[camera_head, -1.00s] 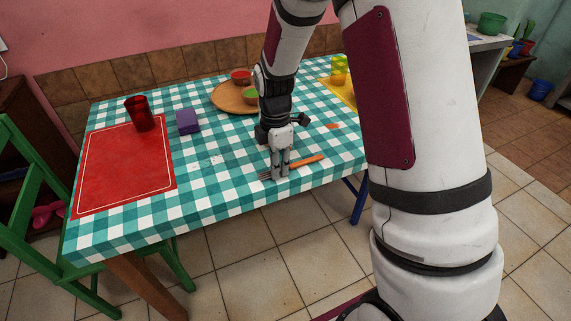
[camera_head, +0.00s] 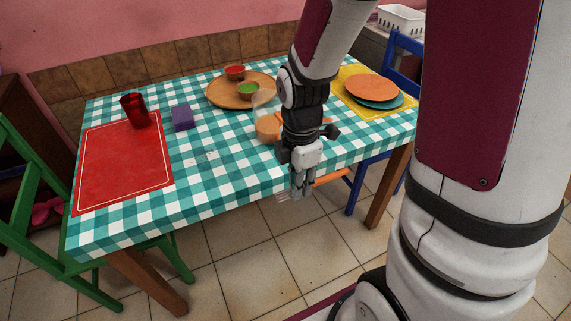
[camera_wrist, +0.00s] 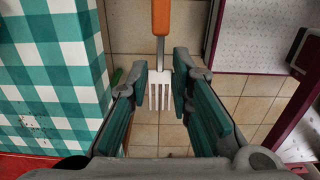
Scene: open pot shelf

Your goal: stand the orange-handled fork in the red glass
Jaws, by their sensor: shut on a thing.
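The orange-handled fork (camera_head: 331,177) is held by my gripper (camera_head: 301,190), shut on its metal neck. It is in the air just off the table's front edge, roughly level, handle to the right and tines to the left. In the wrist view the fork (camera_wrist: 160,20) runs between my gripper's pads (camera_wrist: 161,72), with the tines toward the bottom and floor tiles below. The red glass (camera_head: 134,112) stands empty-looking at the back of the red placemat (camera_head: 120,170), far left of my gripper. The glass does not show in the wrist view.
A purple block (camera_head: 183,118) sits right of the glass. A round wooden tray (camera_head: 222,98) holds a red bowl and a green bowl. A clear-topped container (camera_head: 268,128) stands beside my arm. Stacked plates (camera_head: 373,88) are at right. The checkered tabletop (camera_head: 215,155) between glass and gripper is clear.

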